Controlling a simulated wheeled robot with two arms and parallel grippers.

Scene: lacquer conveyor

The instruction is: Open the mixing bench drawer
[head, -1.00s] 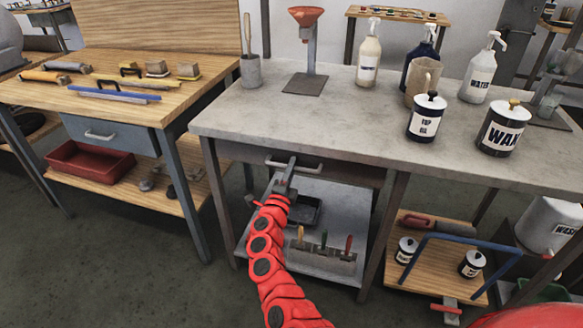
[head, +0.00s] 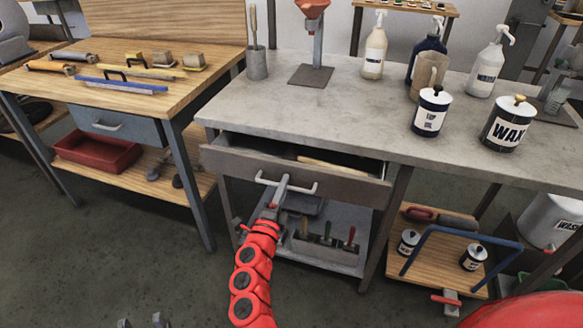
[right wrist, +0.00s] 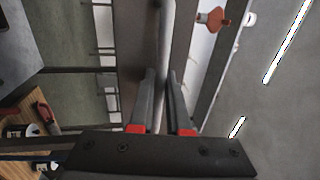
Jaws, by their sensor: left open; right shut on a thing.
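The mixing bench drawer (head: 230,162) is pulled partly out from under the grey bench top, and a light wooden stick (head: 330,163) shows inside it. Its pale bar handle (head: 306,188) is on the drawer front. My right gripper (head: 283,182), on the red arm, is shut on the handle. In the right wrist view its two fingers (right wrist: 162,100) close around the bar (right wrist: 165,35). My left gripper (head: 145,322) just shows at the bottom edge, with its fingertips apart, empty and away from the bench.
The mixing bench (head: 290,105) carries bottles, a jug, a lidded tin and a WAX tin (head: 508,128). A shelf with a tool rack (head: 325,248) lies below the drawer. A wooden workbench (head: 95,95) stands at left. The floor in front of the drawer is clear.

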